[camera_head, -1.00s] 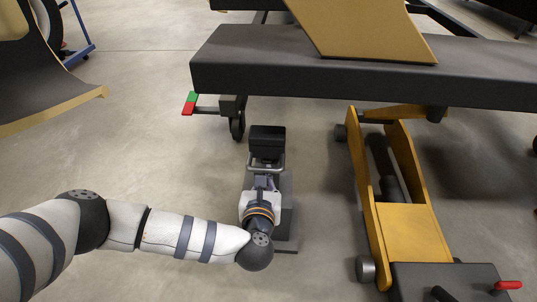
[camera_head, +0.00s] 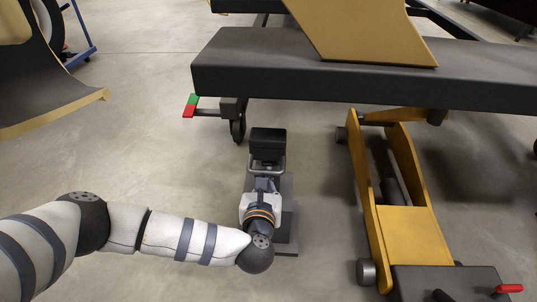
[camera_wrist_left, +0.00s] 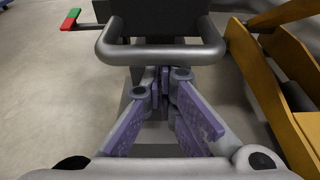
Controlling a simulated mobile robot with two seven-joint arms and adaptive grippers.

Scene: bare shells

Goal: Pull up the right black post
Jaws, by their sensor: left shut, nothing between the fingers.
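A black post (camera_head: 267,142) with a blocky black top stands on a dark base plate (camera_head: 287,220) on the floor, below the front edge of a long black bench. In the left wrist view the black post (camera_wrist_left: 160,18) fills the top middle, with a grey looped handle (camera_wrist_left: 160,48) on its near side. My left gripper (camera_head: 264,181) is at the near side of the post, just below the handle. In the left wrist view its purple fingers (camera_wrist_left: 160,88) are together, with nothing between them. Contact with the handle cannot be told. My right gripper is out of view.
The long black bench (camera_head: 350,75) overhangs just behind the post. A yellow lifting frame (camera_head: 410,228) stands to the right, with a red handle (camera_head: 508,286) at its near end. A red-and-green tab (camera_head: 190,105) sits at left. The floor left of the post is clear.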

